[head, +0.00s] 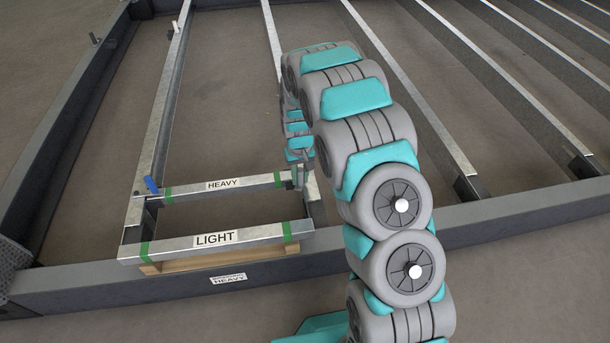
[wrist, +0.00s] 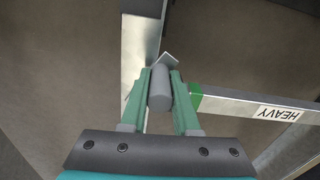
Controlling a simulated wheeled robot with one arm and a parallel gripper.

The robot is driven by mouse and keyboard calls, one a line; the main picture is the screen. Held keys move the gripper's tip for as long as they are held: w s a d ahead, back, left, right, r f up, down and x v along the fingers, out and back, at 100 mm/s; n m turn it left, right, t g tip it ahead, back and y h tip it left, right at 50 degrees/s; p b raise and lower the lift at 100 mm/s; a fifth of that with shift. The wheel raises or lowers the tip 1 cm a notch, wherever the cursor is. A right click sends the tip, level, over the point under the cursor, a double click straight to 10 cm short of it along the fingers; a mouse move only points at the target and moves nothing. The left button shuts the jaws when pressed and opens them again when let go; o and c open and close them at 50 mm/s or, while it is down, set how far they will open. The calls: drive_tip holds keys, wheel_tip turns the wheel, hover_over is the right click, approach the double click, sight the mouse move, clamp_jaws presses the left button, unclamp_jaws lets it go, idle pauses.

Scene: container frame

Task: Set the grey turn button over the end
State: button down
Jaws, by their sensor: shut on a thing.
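In the wrist view the grey turn button (wrist: 160,90) sits between the two green fingers of my gripper (wrist: 158,82), which is shut on it. A small pale plate shows just beyond the button. The HEAVY bar (wrist: 240,105) runs off to the right, its green-taped end beside my right finger. In the head view my gripper (head: 299,174) is at the right end of the HEAVY bar (head: 193,191), mostly hidden by my arm. I cannot tell whether the button overlaps the bar's end.
A blue turn button (head: 151,185) stands at the HEAVY bar's left end. The LIGHT bar (head: 225,238) lies in front, with green tape at both ends. Steel rails (head: 165,100) run toward the back. The dark frame edge (head: 180,284) crosses the front.

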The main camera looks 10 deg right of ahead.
drive_tip(key=w+a+m, duration=0.1)
drive_tip(key=m, duration=0.2)
drive_tip(key=w+a+m, duration=0.1)
drive_tip(key=m, duration=0.2)
drive_tip(key=w+a+m+p, duration=0.1)
drive_tip(key=w+m, duration=0.1)
drive_tip(key=m, duration=0.1)
drive_tip(key=shift+w+m, duration=0.5)
drive_tip(key=shift+m, duration=0.7)
drive_tip(key=shift+w, duration=0.1)
drive_tip(key=c, duration=0.7)
unclamp_jaws()
drive_tip(key=shift+o, duration=0.2)
